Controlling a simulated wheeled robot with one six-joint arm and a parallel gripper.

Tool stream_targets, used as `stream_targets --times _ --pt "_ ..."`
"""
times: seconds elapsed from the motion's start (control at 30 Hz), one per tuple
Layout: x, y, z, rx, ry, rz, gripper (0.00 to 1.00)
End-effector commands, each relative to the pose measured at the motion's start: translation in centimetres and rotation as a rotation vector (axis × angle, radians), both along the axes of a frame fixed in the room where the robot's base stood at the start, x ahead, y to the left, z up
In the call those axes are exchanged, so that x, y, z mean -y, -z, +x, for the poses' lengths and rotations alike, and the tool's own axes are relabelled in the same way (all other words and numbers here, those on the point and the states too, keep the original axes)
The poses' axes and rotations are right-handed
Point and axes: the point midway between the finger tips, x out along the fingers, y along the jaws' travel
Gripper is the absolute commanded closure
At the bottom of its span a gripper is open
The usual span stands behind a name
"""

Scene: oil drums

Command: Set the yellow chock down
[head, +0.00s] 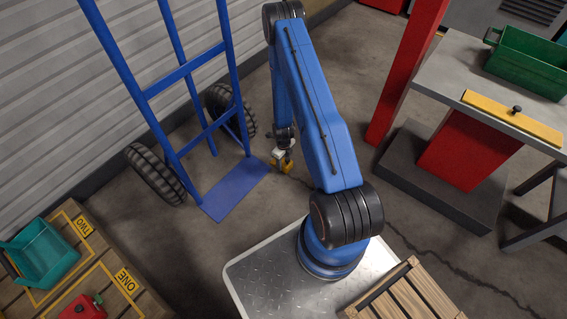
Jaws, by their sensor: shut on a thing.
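My gripper (280,153) is small in the head view, at the far end of my blue arm. It is shut on the yellow chock (284,167). The chock shows just beside the right corner of the hand truck's blue toe plate (234,192). I cannot tell whether the chock touches the floor or is held above it. My arm hides part of the area to its right.
The blue hand truck with black wheels (157,175) stands by the shutter wall. A pallet (62,285) marked ONE and TWO holds a teal bin (45,252) and a red can (82,308). A grey bench (455,75) with a green bin (527,62) stands right. Floor lies between.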

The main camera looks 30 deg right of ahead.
Motion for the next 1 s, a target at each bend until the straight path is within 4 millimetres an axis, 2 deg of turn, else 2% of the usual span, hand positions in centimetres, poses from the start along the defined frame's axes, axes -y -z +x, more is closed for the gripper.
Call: stream_targets --times 0.03,0.07,0.1,0.13,0.43,0.57,1.0 --pt "0.0 0.1 0.0 0.0 0.0 0.0 0.81" --pt "0.0 0.1 0.0 0.0 0.0 0.0 0.49" --pt "0.0 0.1 0.0 0.0 0.0 0.0 0.39" --pt "0.0 0.1 0.0 0.0 0.0 0.0 0.35" --pt "0.0 0.0 0.0 0.0 0.0 0.0 0.35" --pt "0.0 -0.6 0.0 0.001 0.0 -0.001 0.35" --pt "0.0 -7.0 0.1 0.003 0.001 -0.001 0.35"
